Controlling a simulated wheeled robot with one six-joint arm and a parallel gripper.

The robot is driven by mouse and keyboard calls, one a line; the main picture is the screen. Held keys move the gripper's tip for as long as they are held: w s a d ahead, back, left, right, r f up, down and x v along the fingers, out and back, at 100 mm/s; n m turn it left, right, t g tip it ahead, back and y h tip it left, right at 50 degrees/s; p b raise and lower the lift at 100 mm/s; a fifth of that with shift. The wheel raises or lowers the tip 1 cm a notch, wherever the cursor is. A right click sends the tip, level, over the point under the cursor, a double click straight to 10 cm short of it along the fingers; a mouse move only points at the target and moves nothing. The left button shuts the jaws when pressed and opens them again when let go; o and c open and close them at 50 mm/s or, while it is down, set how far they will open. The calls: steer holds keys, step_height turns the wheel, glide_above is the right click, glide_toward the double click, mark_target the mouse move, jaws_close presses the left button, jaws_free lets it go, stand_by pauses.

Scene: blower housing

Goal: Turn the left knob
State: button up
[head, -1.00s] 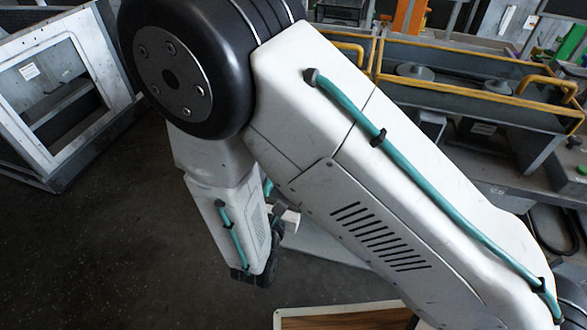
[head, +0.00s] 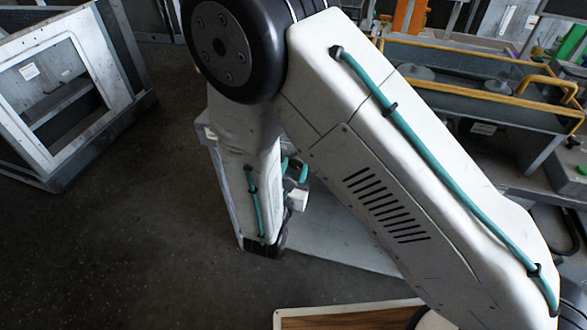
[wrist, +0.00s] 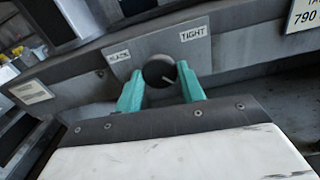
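In the wrist view, a round dark knob (wrist: 159,72) with a pale pointer line sits on a grey metal panel (wrist: 225,50). A label reading TIGHT (wrist: 194,34) is at its upper right, and one that seems to read SLACK (wrist: 119,56) is at its upper left. My gripper (wrist: 160,80) has its two teal fingers apart, one on each side of the knob's lower part. I cannot tell whether they touch it. In the head view my arm hides the knob, and only bits of the teal gripper (head: 296,170) show.
A plate marked 790 (wrist: 305,16) is at the wrist view's top right. In the head view, a grey metal frame (head: 75,85) stands at the left and a bench with a yellow-railed tray (head: 470,60) at the right. Dark floor (head: 130,250) is clear at lower left.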

steer(key=shift+n, duration=0.4)
steer(key=n, duration=0.4)
steer(key=shift+n, duration=0.4)
steer(key=n, duration=1)
steer(key=shift+n, duration=0.4)
steer(key=n, duration=0.5)
steer(key=shift+n, duration=0.4)
steer(key=o, duration=1)
steer(key=shift+c, duration=0.2)
